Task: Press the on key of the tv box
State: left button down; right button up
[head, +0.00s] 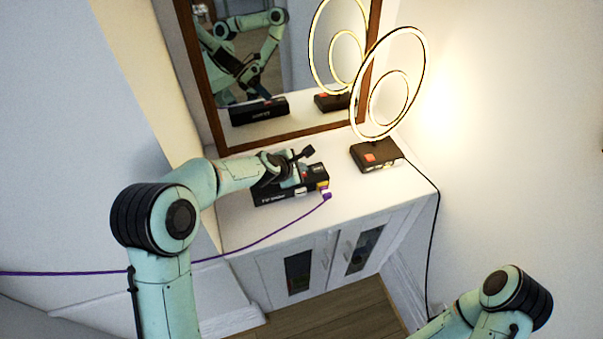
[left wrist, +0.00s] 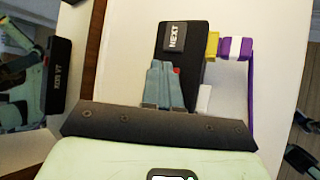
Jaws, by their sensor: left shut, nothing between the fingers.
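The tv box (head: 270,196) is a low black box with lettering on its front, lying on the white cabinet top in front of the mirror. In the left wrist view the tv box (left wrist: 172,30) shows a grey key marked NEXT (left wrist: 174,37). A small red patch (left wrist: 176,71) shows beside my fingertips, mostly hidden by them; I cannot read it. My left gripper (left wrist: 163,68) is shut and empty, its fingers over the box; I cannot tell whether they touch it. It also shows in the head view (head: 304,173). My right gripper is out of view.
A yellow and purple plug (left wrist: 230,47) sits at the box's side, with a purple cable (head: 262,238) running left. A ring lamp (head: 376,155) on a dark base stands to the right. The brown-framed mirror (head: 290,135) rises behind. Cabinet top in front is clear.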

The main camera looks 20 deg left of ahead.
pick_arm(q)
jog(key=shift+f+b, duration=0.3)
jog(key=shift+f, duration=0.15)
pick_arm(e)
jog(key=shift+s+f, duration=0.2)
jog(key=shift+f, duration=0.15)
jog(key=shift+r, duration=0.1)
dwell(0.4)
pick_arm(q)
jog(key=shift+w+r+p, duration=0.1)
jog(key=shift+r+p, duration=0.5)
jog(key=shift+r, duration=0.25)
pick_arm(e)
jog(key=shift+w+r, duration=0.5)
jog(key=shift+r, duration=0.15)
pick_arm(q)
jog(key=shift+r, duration=0.45)
notch_tip(320, 180, up, 2)
jog(key=shift+r+p, duration=0.25)
jog(key=shift+p, duration=0.8)
jog(key=shift+r+p, duration=0.6)
jog(key=shift+r, duration=0.3)
jog(key=shift+f, duration=0.1)
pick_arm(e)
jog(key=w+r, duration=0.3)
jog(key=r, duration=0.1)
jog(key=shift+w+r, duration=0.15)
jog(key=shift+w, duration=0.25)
